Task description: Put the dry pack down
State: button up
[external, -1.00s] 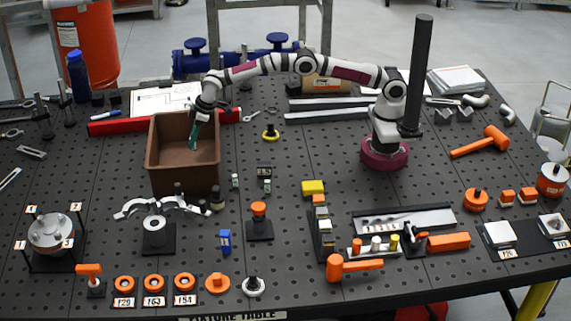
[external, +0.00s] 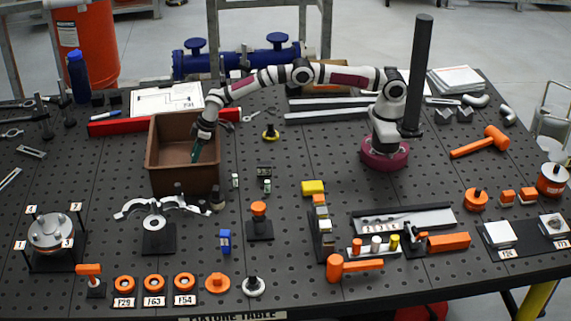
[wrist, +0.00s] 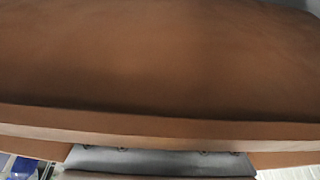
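A brown open-topped bin (external: 168,140) stands at the left of the table in the external view. My gripper (external: 196,155) points down inside this bin, toward its right side. A dark green tip shows at its end, but I cannot tell whether that is the fingers or something held. I cannot pick out the dry pack in either view. In the wrist view a plain brown bin surface (wrist: 160,60) fills most of the picture, with a pale rim below it, and no fingers show clearly.
Clamps and a round post on a black base (external: 158,232) stand just in front of the bin. A red bar (external: 110,127) and a white drawing sheet (external: 165,97) lie behind it. Small items stand to its right. A tall dark column (external: 417,75) rises beside my base.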

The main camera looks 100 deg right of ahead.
jog(key=v, duration=1.3)
jog(key=s+a+r+m+g, duration=0.1)
jog(key=s+r, duration=0.3)
jog(key=s, duration=0.3)
jog(key=s+a+r+m, duration=0.1)
jog(key=s+r, duration=0.4)
jog(key=s, duration=0.2)
jog(key=s+a+m+g+y, duration=0.1)
jog(key=s, duration=1.5)
jog(key=s+a+f+m+g, duration=0.1)
jog(key=s+a+m+g, duration=0.1)
jog(key=s, duration=1.5)
jog(key=shift+s+a+f+m+g+y, duration=0.2)
jog(key=shift+a+m+g+y, duration=0.1)
jog(key=shift+y, duration=0.1)
